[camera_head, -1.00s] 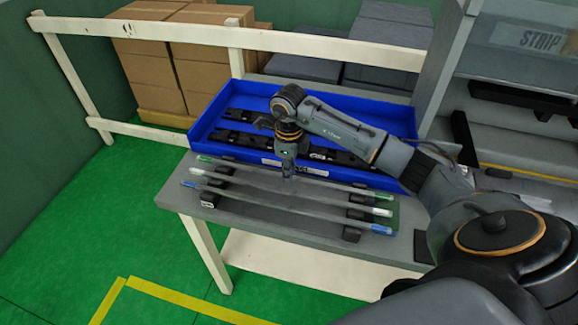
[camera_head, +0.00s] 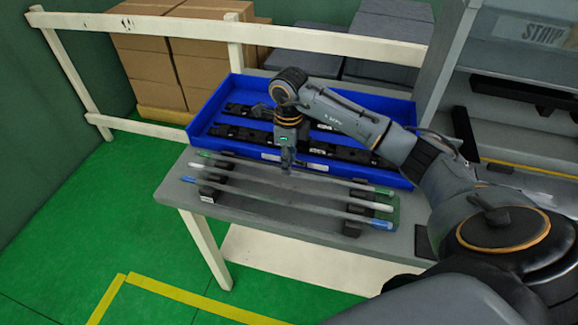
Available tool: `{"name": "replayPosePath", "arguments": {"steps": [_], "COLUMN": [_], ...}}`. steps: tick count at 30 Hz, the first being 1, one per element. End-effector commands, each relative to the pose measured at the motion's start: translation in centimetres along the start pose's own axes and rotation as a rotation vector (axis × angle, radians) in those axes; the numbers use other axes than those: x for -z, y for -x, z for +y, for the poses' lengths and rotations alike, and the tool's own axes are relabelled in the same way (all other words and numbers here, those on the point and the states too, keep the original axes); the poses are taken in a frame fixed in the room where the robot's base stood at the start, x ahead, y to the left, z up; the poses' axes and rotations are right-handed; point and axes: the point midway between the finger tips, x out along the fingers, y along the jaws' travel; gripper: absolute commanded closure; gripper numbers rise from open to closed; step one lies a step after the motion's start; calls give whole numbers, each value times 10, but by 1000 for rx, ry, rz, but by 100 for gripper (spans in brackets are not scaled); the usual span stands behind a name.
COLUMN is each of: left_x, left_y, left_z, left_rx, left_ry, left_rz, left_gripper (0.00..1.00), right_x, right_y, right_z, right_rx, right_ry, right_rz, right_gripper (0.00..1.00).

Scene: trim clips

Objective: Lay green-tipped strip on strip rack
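The green-tipped strip (camera_head: 330,179) lies rearmost of three long strips. It rests across dark blocks of the strip rack (camera_head: 212,190) on the grey table, its green ends at far left and right. A white-tipped strip (camera_head: 240,179) lies in front of it, and a blue-tipped strip (camera_head: 270,202) lies foremost. My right gripper (camera_head: 287,170) points down near the middle of the green-tipped strip. Its fingers show as one narrow dark shape, so I cannot tell their opening or whether they touch the strip. My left gripper is out of view.
A blue tray (camera_head: 215,105) with black parts stands behind the rack on the table (camera_head: 182,196). A white rail (camera_head: 140,28) runs behind it. A grey shelf unit (camera_head: 448,85) stands at the right. Cardboard boxes (camera_head: 205,55) are beyond the rail.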

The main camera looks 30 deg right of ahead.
Motion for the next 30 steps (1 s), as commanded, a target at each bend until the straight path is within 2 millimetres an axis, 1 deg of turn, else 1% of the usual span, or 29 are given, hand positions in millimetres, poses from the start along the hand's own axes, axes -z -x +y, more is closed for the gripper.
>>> {"name": "replayPosePath", "arguments": {"steps": [1,3,9,13,16,20,27,29,30], "left_x": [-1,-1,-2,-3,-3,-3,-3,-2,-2], "left_y": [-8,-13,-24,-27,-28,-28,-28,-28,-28], "left_z": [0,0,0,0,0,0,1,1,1], "left_rx": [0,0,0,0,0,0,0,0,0], "left_ry": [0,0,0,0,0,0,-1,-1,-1], "left_rz": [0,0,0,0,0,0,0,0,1], "left_gripper": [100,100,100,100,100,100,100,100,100], "right_x": [-1,-1,-1,0,0,0,-1,-5,-12], "right_y": [9,25,67,85,93,96,96,92,88], "right_z": [-2,-1,-1,-1,0,0,1,5,12], "right_rx": [5,6,5,3,1,0,-2,-14,-33], "right_ry": [0,1,0,-1,-1,-1,1,10,23], "right_rz": [-4,-5,-4,-3,-1,0,-3,-19,-45], "right_gripper": [65,65,65,65,65,65,65,65,65]}}
